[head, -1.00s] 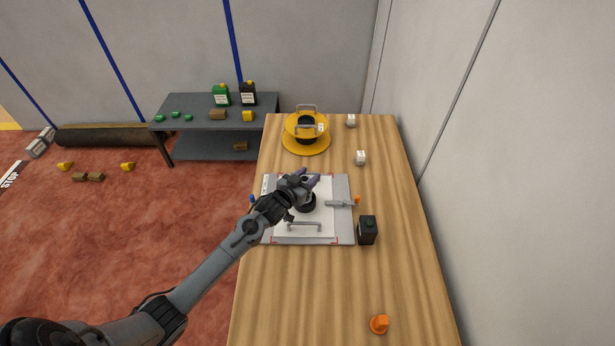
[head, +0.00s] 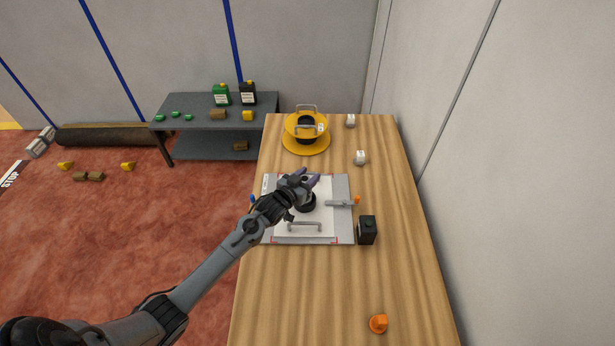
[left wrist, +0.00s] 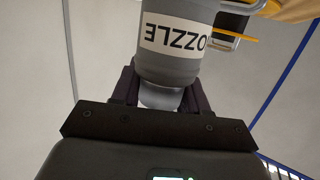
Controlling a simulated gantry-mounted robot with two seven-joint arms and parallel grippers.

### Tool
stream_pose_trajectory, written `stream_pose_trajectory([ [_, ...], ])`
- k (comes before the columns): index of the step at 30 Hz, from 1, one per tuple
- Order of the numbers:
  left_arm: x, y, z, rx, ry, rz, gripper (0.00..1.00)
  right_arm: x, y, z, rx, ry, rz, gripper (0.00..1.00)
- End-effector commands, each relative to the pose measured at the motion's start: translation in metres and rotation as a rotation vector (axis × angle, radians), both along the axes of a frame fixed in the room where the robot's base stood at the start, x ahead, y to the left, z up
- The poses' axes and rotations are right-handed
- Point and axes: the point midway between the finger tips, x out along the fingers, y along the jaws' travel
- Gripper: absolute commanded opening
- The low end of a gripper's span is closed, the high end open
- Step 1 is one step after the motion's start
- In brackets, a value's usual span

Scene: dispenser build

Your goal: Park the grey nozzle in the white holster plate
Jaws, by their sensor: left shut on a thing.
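The grey nozzle (left wrist: 178,68), with a white label, is between the dark fingers of my left gripper (left wrist: 160,92) in the left wrist view. The gripper is shut on it. In the head view my left gripper (head: 309,180) is over the rear part of the white holster plate (head: 318,226), near a black round part (head: 306,203). The nozzle is mostly hidden there by the hand. I cannot tell its height above the plate. My right gripper is not in view.
The plate lies on a grey base with a lever (head: 340,203) at its right. A black box (head: 367,230) stands beside it. A yellow disc with handles (head: 306,145) is behind. An orange knob (head: 379,323) lies in front. The wooden table (head: 300,285) is otherwise clear in front.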

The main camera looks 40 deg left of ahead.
Motion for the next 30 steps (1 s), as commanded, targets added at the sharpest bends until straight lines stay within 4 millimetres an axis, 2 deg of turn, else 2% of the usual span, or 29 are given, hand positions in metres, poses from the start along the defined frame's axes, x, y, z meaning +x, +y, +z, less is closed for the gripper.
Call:
stream_pose_trajectory([
  [30, 0.0009, 0.0006, 0.0031, 0.001, -0.006, 0.001, 0.0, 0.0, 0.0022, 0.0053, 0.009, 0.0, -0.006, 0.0],
])
